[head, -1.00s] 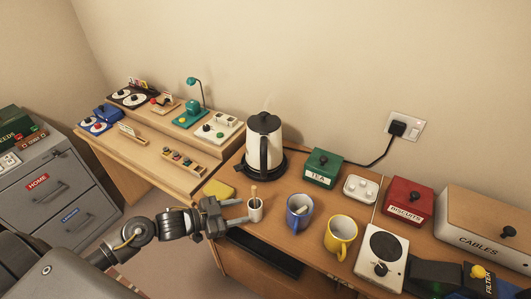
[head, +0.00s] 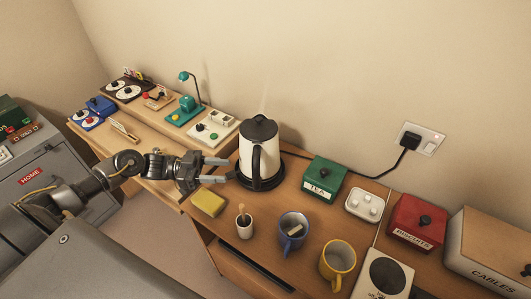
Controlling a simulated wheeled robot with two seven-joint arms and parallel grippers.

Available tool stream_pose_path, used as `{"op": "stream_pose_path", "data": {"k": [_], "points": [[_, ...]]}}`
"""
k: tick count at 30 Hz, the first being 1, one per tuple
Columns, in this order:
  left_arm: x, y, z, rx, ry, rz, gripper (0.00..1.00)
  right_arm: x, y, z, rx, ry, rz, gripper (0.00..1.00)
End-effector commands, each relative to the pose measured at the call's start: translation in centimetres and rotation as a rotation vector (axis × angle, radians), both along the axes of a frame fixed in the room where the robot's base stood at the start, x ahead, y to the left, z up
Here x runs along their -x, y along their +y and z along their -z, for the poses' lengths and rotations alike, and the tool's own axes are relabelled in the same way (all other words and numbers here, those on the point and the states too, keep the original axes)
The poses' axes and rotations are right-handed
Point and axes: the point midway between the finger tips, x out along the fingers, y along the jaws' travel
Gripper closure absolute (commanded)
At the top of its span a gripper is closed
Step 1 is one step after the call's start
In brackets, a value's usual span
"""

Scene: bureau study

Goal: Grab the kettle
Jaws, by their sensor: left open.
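The kettle (head: 265,145) is cream with a black lid, black handle and black base. It stands upright on its round base on the wooden desk, its handle facing the front. My left gripper (head: 227,168) comes in from the left and is open. Its fingers point right, toward the kettle's lower left side, close to the handle. I see nothing between the fingers. I cannot tell whether a fingertip touches the kettle. My right gripper is not in view.
A yellow sponge (head: 208,203), a white cup (head: 244,228), a blue mug (head: 292,231) and a yellow mug (head: 337,262) stand in front. A green TEA box (head: 325,176) is right of the kettle. A black cord runs to the wall socket (head: 420,139).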

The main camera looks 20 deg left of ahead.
Motion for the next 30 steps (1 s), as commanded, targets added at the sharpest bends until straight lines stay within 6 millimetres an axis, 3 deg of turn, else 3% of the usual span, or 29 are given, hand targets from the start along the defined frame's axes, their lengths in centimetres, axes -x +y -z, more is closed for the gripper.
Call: {"op": "stream_pose_path", "data": {"k": [5,14,18,25,30], "points": [[0.0,0.0,0.0,0.0,0.001,0.0,0.54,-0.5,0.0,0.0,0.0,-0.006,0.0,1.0],[-1.5,-3.6,-0.3,0.002,-0.002,0.0,0.54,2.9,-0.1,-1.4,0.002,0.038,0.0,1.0],[-2.0,-5.0,-0.1,0.001,-0.001,0.0,0.54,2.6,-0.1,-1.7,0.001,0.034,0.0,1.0],[-2.2,-5.6,0.0,0.0,0.0,-0.001,0.54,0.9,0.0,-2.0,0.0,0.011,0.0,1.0],[-3.0,-7.9,-0.1,0.004,0.001,0.0,0.54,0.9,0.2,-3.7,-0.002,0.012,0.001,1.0]]}}
